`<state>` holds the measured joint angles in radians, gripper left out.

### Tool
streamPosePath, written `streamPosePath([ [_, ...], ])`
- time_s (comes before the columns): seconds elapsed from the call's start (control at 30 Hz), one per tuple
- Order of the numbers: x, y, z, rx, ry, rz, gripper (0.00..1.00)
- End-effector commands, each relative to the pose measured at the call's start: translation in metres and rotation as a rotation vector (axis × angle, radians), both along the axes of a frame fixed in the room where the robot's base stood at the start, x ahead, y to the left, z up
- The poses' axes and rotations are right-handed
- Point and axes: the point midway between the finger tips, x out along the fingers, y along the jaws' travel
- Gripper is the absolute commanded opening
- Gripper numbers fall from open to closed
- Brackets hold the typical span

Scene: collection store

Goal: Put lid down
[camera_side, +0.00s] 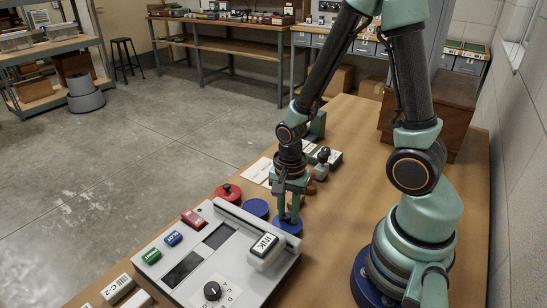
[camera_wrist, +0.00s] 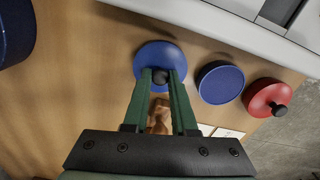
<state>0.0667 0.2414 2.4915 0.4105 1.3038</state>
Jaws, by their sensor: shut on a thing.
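A round blue lid (camera_side: 291,228) with a black knob is below my gripper (camera_side: 290,216) in the side view. In the wrist view the blue lid (camera_wrist: 158,52) is at the top centre, and the fingers of my gripper (camera_wrist: 163,76) are shut on its knob. I cannot tell whether the lid touches the table or hangs just above it. A blue round tin (camera_wrist: 220,83) with no lid on it stands right of the lid in the wrist view; it also shows in the side view (camera_side: 256,208). The lid is beside the tin, not over it.
A red round lid (camera_side: 228,193) with a black knob is beyond the blue tin. Small items and white cards (camera_side: 258,171) lie behind my gripper.

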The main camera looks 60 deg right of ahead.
Motion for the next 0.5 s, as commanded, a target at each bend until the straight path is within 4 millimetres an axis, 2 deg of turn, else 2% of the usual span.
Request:
streamPosePath([
  [0.2, 0.000, 0.000, -0.015, 0.000, 0.001, 0.000, 0.00],
  [0.5, 0.000, 0.000, -0.016, 0.000, -0.001, 0.000, 0.00],
])
